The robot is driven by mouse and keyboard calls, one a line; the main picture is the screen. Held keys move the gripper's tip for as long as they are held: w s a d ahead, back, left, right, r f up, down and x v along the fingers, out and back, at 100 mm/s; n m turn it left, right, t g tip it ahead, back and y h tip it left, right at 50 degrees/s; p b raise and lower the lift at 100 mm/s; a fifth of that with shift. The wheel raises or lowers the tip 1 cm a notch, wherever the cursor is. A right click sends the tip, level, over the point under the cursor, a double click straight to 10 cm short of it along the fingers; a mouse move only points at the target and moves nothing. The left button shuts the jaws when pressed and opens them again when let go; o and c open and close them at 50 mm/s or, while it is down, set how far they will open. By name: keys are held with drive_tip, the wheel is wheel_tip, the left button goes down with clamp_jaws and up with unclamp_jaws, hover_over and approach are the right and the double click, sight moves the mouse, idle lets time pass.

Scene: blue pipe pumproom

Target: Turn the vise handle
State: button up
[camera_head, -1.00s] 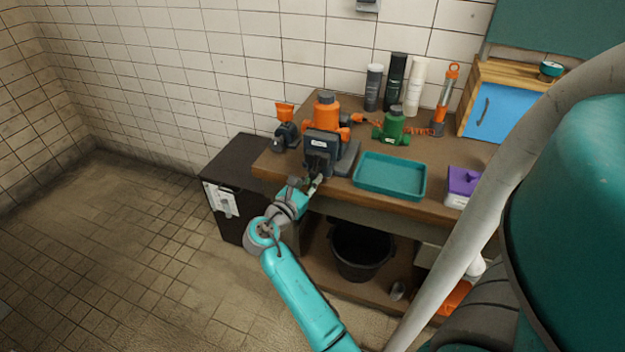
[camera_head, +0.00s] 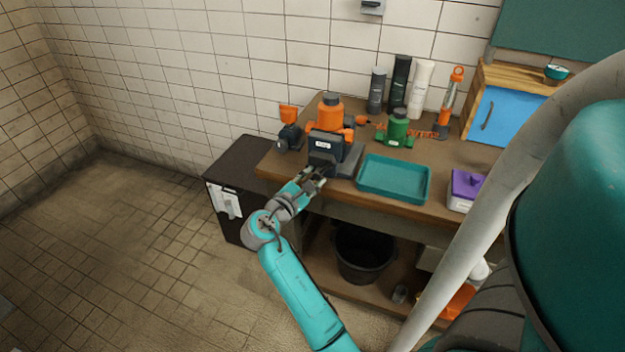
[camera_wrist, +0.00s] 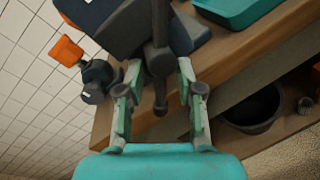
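The dark blue-grey vise (camera_head: 322,150) stands at the left front edge of the wooden workbench, with an orange item on or behind it. Its handle is a dark bar that shows in the wrist view (camera_wrist: 160,90), crossing the round screw end and running down between my fingers. My gripper (camera_head: 316,177) is in front of the vise. In the wrist view my gripper (camera_wrist: 160,68) is open, with one finger on each side of the handle and a gap visible on both sides. In the head view the handle is mostly hidden by my gripper.
A teal tray (camera_head: 394,196) lies right of the vise; a green pump (camera_head: 397,130) stands behind it. A dark item with an orange top (camera_head: 289,130) is left of the vise. A black bucket (camera_head: 364,262) sits below the bench. A dark cabinet (camera_head: 236,175) stands at left.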

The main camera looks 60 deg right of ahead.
drive_tip(key=shift+f, duration=0.15)
drive_tip(key=shift+w+a, duration=0.15)
drive_tip(key=shift+a, duration=0.4)
drive_tip(key=a+r, duration=0.1)
drive_tip(key=a, duration=0.9)
drive_tip(key=shift+w+a, duration=0.4)
drive_tip(key=shift+w, duration=0.05)
